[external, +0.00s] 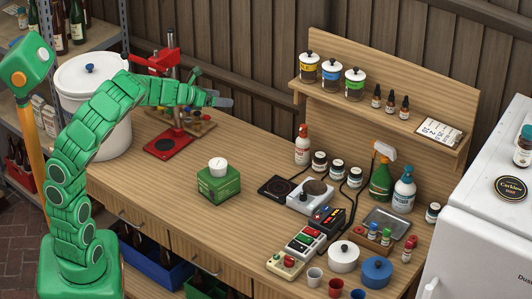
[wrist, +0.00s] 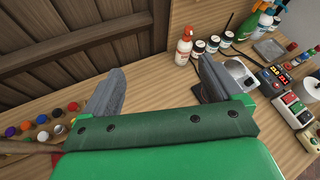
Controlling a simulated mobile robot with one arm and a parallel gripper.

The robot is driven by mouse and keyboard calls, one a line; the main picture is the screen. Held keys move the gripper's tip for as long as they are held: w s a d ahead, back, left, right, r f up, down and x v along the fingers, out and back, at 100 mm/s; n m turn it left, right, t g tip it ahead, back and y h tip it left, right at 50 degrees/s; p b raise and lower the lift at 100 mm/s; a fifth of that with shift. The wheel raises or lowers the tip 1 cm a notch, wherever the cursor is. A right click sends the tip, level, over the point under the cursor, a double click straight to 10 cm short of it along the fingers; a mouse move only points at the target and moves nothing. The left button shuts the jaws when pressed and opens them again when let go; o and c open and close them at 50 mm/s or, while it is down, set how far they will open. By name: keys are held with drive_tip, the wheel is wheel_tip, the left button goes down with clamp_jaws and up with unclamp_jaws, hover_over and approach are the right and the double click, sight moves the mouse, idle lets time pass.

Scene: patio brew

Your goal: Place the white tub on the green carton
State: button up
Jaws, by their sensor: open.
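The green carton (external: 218,186) stands upright on the wooden workbench, left of the middle. The small white tub (external: 218,167) sits on top of the carton, upright, its base resting on the carton's top face. My gripper (external: 229,102) is open and empty, raised above the bench behind the carton and apart from both. In the wrist view its two fingers (wrist: 160,85) are spread wide with nothing between them. The tub and the carton do not show in the wrist view.
A red bottle capper (external: 168,146) stands behind my arm beside a large white bucket (external: 110,135). A shelf (external: 388,105) is on the back panel. Bench around the carton is clear.

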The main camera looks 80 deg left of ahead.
drive_tip(key=s+d+r+n+g+y, duration=0.55)
drive_tip(key=d+n, duration=0.35)
drive_tip(key=n, duration=0.8)
drive_tip(key=s+d+f+n+g+h, duration=0.3)
drive_tip(key=s+d+f+n, duration=0.1)
drive_tip(key=s+d, duration=0.5)
drive_tip(key=s+d+f+n+g+h, duration=0.2)
drive_tip(key=s+d, duration=0.7)
drive_tip(key=d, duration=0.5)
drive_tip(key=s+d+f+n+g+h, duration=0.3)
drive_tip(key=s+d+f+n+h, duration=0.2)
drive_tip(key=s+d, duration=0.4)
drive_tip(key=d+f+n, duration=0.1)
drive_tip(key=d+f, duration=0.1)
drive_tip(key=d, duration=0.1)
drive_tip(key=shift+s+d+n+g, duration=0.2)
drive_tip(key=shift+s+n+g, duration=0.15)
drive_tip(key=shift+s+n, duration=0.05)
